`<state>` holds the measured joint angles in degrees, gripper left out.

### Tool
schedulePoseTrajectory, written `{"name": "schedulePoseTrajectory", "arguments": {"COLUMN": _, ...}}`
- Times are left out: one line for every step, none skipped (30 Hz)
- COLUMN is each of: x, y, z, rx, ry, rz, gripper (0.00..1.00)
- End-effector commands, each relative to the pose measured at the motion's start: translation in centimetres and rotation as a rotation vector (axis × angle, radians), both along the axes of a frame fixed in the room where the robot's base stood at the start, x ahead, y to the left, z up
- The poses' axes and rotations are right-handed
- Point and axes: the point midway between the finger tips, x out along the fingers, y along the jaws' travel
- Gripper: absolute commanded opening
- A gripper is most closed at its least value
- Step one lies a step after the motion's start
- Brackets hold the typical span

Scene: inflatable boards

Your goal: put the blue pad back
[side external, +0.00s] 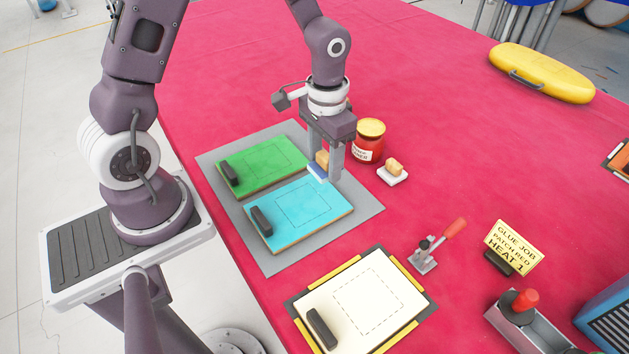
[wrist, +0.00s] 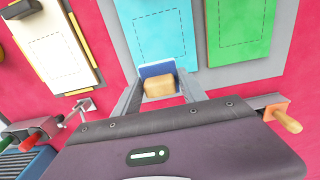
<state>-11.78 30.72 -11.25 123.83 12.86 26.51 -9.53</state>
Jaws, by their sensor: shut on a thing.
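My gripper (side external: 325,172) is shut on the blue pad (side external: 318,173), with its fingers on either side of the pad's tan wooden grip (side external: 322,158). In the wrist view the blue pad (wrist: 155,70) and its grip (wrist: 159,86) show between the fingers. The pad is at the far edge of the cyan board (side external: 325,205), partly over it in the picture; I cannot tell whether it touches. A white pad (side external: 391,179) with a similar grip sits on the red table to the right.
A red jar (side external: 369,145) with a gold lid stands close behind my gripper. A green board (side external: 262,165) shares the grey mat (side external: 373,207). A white board (side external: 362,297), toggle clamp (side external: 425,260) and yellow sign (side external: 513,247) are nearer the front. The far table is mostly clear.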

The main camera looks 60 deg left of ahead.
Motion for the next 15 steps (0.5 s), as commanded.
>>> {"name": "schedulePoseTrajectory", "arguments": {"x": 0.0, "y": 0.0, "z": 0.0, "rx": 0.0, "ry": 0.0, "rz": 0.0, "gripper": 0.05}}
{"name": "schedulePoseTrajectory", "arguments": {"x": 0.0, "y": 0.0, "z": 0.0, "rx": 0.0, "ry": 0.0, "rz": 0.0, "gripper": 0.05}}
{"name": "schedulePoseTrajectory", "arguments": {"x": 0.0, "y": 0.0, "z": 0.0, "rx": 0.0, "ry": 0.0, "rz": 0.0, "gripper": 0.05}}
{"name": "schedulePoseTrajectory", "arguments": {"x": 0.0, "y": 0.0, "z": 0.0, "rx": 0.0, "ry": 0.0, "rz": 0.0, "gripper": 0.05}}
{"name": "schedulePoseTrajectory", "arguments": {"x": 0.0, "y": 0.0, "z": 0.0, "rx": 0.0, "ry": 0.0, "rz": 0.0, "gripper": 0.05}}
{"name": "schedulePoseTrajectory", "arguments": {"x": 0.1, "y": 0.0, "z": 0.0, "rx": 0.0, "ry": 0.0, "rz": 0.001, "gripper": 0.05}}
{"name": "schedulePoseTrajectory", "arguments": {"x": 0.3, "y": 0.0, "z": 0.0, "rx": 0.001, "ry": 0.0, "rz": 0.002, "gripper": 0.05}}
{"name": "schedulePoseTrajectory", "arguments": {"x": 0.7, "y": -0.1, "z": 0.0, "rx": 0.002, "ry": 0.0, "rz": 0.004, "gripper": 0.05}}
{"name": "schedulePoseTrajectory", "arguments": {"x": 1.4, "y": -0.2, "z": -0.1, "rx": 0.003, "ry": 0.001, "rz": 0.008, "gripper": 0.05}}
{"name": "schedulePoseTrajectory", "arguments": {"x": 2.2, "y": -0.4, "z": -0.2, "rx": 0.005, "ry": 0.002, "rz": 0.014, "gripper": 0.05}}
{"name": "schedulePoseTrajectory", "arguments": {"x": 3.2, "y": -0.5, "z": -0.2, "rx": 0.007, "ry": 0.003, "rz": 0.02, "gripper": 0.05}}
{"name": "schedulePoseTrajectory", "arguments": {"x": 4.6, "y": -0.9, "z": -0.3, "rx": 0.01, "ry": 0.005, "rz": 0.029, "gripper": 0.05}}
{"name": "schedulePoseTrajectory", "arguments": {"x": 5.9, "y": -1.2, "z": -0.4, "rx": 0.012, "ry": 0.006, "rz": 0.036, "gripper": 0.05}}
{"name": "schedulePoseTrajectory", "arguments": {"x": 7.2, "y": -1.7, "z": -0.4, "rx": 0.013, "ry": 0.007, "rz": 0.044, "gripper": 0.05}}
{"name": "schedulePoseTrajectory", "arguments": {"x": 8.8, "y": -2.4, "z": -0.5, "rx": 0.015, "ry": 0.011, "rz": 0.051, "gripper": 0.05}}
